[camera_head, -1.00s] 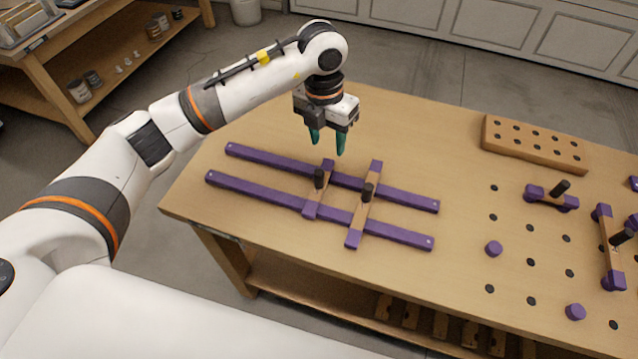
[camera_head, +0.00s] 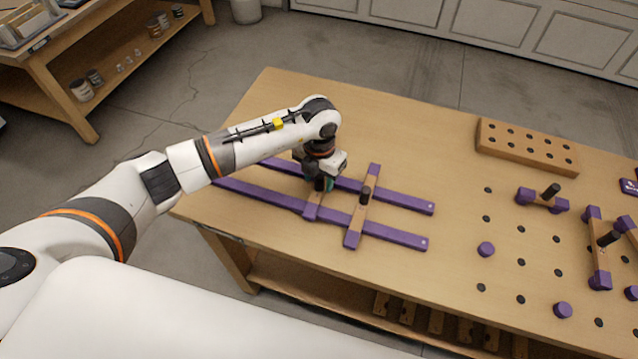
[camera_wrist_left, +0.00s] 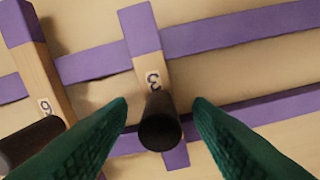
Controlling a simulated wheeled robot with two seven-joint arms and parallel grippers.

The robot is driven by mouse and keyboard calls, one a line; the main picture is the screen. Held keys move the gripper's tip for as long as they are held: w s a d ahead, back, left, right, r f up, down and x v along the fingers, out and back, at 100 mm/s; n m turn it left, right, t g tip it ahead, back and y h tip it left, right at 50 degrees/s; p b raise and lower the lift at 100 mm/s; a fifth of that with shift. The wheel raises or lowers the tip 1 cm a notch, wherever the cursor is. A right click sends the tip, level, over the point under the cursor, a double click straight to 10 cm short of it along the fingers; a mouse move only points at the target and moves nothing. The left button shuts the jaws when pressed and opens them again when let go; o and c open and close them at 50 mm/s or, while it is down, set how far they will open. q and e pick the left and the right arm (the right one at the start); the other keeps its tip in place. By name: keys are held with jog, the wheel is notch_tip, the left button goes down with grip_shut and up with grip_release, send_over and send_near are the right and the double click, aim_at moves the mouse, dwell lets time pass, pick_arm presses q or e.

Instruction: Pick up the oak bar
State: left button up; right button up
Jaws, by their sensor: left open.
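Two wooden bars with purple ends and black upright handles lie across two purple rails (camera_head: 400,236). The left bar (camera_head: 311,210) is partly hidden by my left gripper (camera_head: 324,184); in the left wrist view it bears a "3" (camera_wrist_left: 150,70). The right bar (camera_head: 358,218) stands clear of the gripper. I cannot tell by wood alone which is the oak bar. My left gripper is open and low over the left bar. In the left wrist view its green fingers (camera_wrist_left: 160,102) lie on either side of that bar's black handle (camera_wrist_left: 160,125), with gaps showing. My right gripper is not in view.
Short bars with black handles (camera_head: 543,198) (camera_head: 597,250) and purple pegs (camera_head: 486,249) stand on the right of the bench among dark holes. A wooden block with holes (camera_head: 527,146) lies at the back right. The bench is bare behind the rails.

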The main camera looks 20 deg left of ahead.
pick_arm(q)
jog(key=shift+f, duration=0.15)
jog(key=shift+c, duration=0.2)
grip_shut()
